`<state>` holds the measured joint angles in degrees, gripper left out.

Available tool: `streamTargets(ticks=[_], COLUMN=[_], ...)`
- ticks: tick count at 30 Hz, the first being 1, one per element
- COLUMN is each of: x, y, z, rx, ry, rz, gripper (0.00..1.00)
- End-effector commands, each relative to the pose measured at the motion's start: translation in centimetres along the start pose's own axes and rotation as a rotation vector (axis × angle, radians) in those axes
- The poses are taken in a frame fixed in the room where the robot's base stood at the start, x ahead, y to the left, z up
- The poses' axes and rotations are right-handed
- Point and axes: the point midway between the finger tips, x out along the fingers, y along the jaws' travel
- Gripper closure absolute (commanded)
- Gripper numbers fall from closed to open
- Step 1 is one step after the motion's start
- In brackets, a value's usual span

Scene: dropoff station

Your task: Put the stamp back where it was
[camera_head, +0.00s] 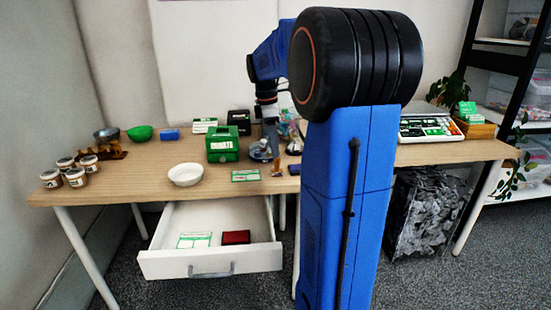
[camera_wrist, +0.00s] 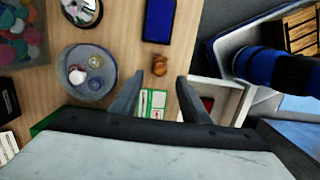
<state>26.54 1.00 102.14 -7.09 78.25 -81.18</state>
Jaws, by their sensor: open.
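A small brown wooden stamp (camera_head: 277,171) stands on the table near its front edge, right of a green-and-white card (camera_head: 245,175). In the wrist view the stamp (camera_wrist: 159,66) lies just beyond my open fingertips (camera_wrist: 160,79), about midway between them. Nothing is held. In the head view my gripper (camera_head: 271,140) hangs above the table behind the stamp, partly hidden by my arm. The white drawer (camera_head: 165,263) below is open; it holds a dark red pad (camera_head: 236,237) and a green-and-white card (camera_head: 194,240). The drawer (camera_wrist: 225,92) also shows in the wrist view.
A blue pad (camera_head: 294,169) lies right of the stamp. A grey dish (camera_wrist: 75,82) with small items and a clear container of coloured balls (camera_wrist: 22,35) are nearby. A green box (camera_head: 222,146) and white bowl (camera_head: 186,180) stand to the left.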

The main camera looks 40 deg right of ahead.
Motion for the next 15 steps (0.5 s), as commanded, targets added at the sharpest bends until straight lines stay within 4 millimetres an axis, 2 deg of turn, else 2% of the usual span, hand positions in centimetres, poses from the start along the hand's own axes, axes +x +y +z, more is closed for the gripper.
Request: streamTargets(ticks=[1,6,15], x=[-0.9,-3.0,-4.0], y=[0.1,0.0,-0.2], z=[0.0,0.0,-0.1], rx=[0.000,0.000,0.004], ry=[0.000,0.000,0.001], rz=[0.003,0.001,0.002], gripper=[0.58,0.58,0.58])
